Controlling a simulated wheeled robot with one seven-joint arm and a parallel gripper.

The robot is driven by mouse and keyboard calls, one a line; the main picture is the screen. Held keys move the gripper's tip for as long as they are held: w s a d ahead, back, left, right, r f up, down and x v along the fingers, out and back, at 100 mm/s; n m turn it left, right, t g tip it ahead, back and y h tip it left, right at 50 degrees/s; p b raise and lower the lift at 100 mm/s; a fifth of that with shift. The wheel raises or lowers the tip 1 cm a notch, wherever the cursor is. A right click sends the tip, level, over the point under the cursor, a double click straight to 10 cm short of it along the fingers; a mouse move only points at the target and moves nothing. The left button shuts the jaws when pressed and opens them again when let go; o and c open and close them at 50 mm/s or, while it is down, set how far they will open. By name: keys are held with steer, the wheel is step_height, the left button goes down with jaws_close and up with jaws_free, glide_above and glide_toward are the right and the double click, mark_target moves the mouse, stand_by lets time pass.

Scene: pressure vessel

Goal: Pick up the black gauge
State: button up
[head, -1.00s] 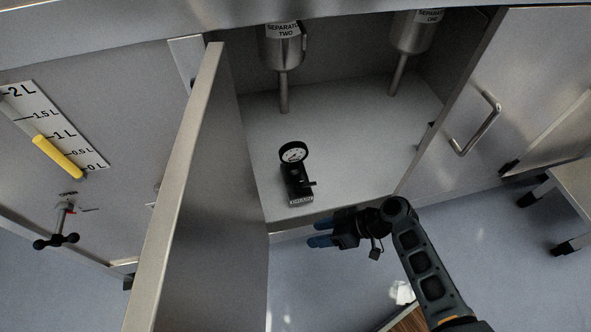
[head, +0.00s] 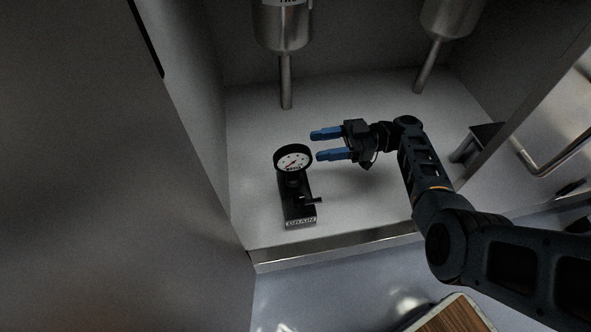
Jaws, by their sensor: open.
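The black gauge (head: 293,160) has a round white dial and sits on top of a black block (head: 298,205) with a small side lever and a label plate at its front. The block stands on the cabinet floor near its front edge. My gripper (head: 315,145) is open and empty, its two blue fingers pointing left. The fingertips are just right of the dial in the picture and appear apart from it. I cannot tell their exact height relative to the gauge.
Two metal separator vessels, one at left (head: 283,25) and one at right (head: 452,18), hang above with pipes reaching down behind. The open cabinet door (head: 100,200) stands close on the left. The cabinet's front lip (head: 340,248) runs below. The cabinet floor (head: 370,200) right of the block is clear.

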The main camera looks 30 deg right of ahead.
mark_target(301, 148)
steer(key=shift+x, duration=3.85)
steer(key=shift+w, duration=0.1)
steer(key=shift+f, duration=0.1)
steer(key=shift+c, duration=0.2)
jaws_close()
